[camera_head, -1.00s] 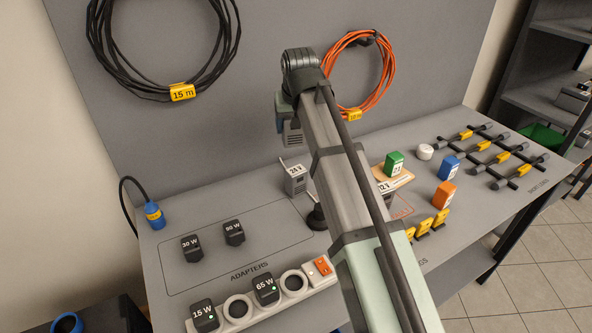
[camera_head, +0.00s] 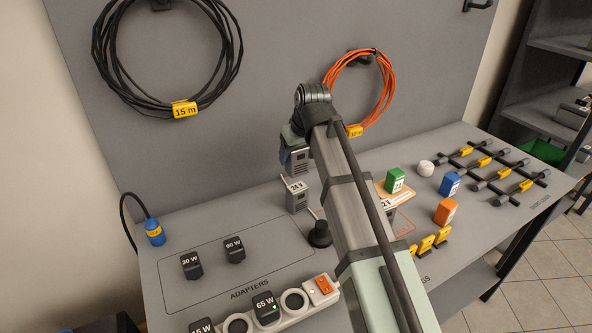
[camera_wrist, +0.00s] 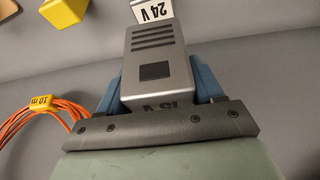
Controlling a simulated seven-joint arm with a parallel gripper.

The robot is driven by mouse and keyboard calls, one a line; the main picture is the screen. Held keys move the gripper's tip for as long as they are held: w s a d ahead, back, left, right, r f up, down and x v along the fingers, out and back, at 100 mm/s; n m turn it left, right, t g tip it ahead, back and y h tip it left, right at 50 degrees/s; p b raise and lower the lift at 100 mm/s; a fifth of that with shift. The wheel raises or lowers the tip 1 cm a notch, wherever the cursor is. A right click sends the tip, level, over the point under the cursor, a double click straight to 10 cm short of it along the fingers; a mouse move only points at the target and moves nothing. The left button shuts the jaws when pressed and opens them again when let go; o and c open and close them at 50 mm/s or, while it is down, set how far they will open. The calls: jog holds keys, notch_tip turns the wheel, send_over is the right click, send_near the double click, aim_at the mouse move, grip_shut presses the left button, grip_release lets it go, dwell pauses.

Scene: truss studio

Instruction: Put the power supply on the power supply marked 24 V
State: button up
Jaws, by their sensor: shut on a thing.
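My gripper (camera_wrist: 160,85) is shut on a grey power supply (camera_wrist: 155,60) with dark vent slots. Its printed marking looks like an upside-down 15 V, partly covered by the gripper. In the head view the held power supply (camera_head: 299,161) hangs just above the power supply marked 24 V (camera_head: 297,198), which stands upright on the bench. From this angle I cannot tell whether the two touch. In the wrist view only the white marked face of the 24 V supply (camera_wrist: 152,11) shows, beyond the held one.
A dark round-based knob (camera_head: 319,235) stands right of the 24 V supply. Another marked supply (camera_head: 388,205) is mostly hidden behind my arm. An orange cable coil (camera_head: 357,95) hangs behind. Adapters (camera_head: 234,250) and a power strip (camera_head: 282,306) lie in front.

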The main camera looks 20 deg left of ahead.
aim_at(296, 168)
jog(key=shift+f, duration=2.45)
jog(key=shift+f, duration=0.15)
jog(key=o, duration=1.3)
jog(key=shift+c, duration=0.2)
jog(key=v, duration=1.2)
